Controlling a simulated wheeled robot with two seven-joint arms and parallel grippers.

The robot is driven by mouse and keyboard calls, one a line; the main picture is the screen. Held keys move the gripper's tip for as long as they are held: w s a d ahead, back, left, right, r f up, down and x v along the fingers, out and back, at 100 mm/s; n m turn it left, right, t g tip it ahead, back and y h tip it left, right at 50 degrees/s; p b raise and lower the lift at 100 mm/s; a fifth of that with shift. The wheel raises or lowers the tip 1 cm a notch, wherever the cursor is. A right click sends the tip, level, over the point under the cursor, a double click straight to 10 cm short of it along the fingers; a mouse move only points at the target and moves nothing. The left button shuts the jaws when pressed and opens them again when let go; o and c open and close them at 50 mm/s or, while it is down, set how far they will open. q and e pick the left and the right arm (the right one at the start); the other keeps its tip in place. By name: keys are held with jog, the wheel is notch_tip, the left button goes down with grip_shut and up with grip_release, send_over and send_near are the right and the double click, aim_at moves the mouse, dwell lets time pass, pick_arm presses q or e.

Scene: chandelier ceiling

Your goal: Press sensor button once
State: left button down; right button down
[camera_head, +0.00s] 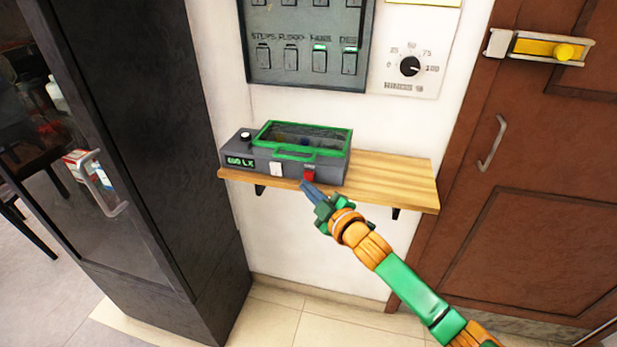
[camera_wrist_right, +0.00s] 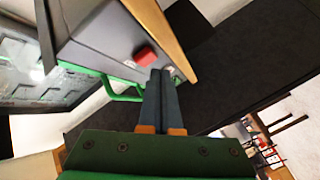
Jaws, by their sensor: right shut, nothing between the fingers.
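A grey sensor box (camera_head: 254,160) with a green-framed clear lid (camera_head: 300,138) stands on a wooden wall shelf. Its front has a small lit display, a white switch (camera_head: 276,169) and a red button (camera_head: 309,174). The red button also shows in the right wrist view (camera_wrist_right: 145,55). My right gripper (camera_head: 306,186) is shut and empty, with its fingertips just below and in front of the red button. In the right wrist view the fingertips (camera_wrist_right: 161,72) look very close to the button; I cannot tell whether they touch it. My left gripper is not in view.
The wooden shelf (camera_head: 395,182) is bare to the right of the box. A switch panel (camera_head: 306,45) and a dial (camera_head: 410,67) are on the wall above. A dark cabinet (camera_head: 150,130) stands left, a brown door (camera_head: 540,170) right.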

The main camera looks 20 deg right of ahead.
jog(key=shift+w+d, duration=0.25)
jog(key=shift+w, duration=0.05)
jog(key=shift+w+d, duration=0.25)
jog(key=shift+w, duration=0.2)
dwell(0.8)
jog(key=shift+s, duration=0.1)
jog(key=shift+s+a+p, duration=0.45)
jog(key=shift+s+a, duration=0.05)
jog(key=shift+s, duration=0.2)
jog(key=s+a+p, duration=0.1)
jog(key=s, duration=0.1)
jog(key=s+a+p, duration=0.1)
jog(key=s, duration=0.1)
jog(key=shift+a, duration=0.4)
dwell(0.5)
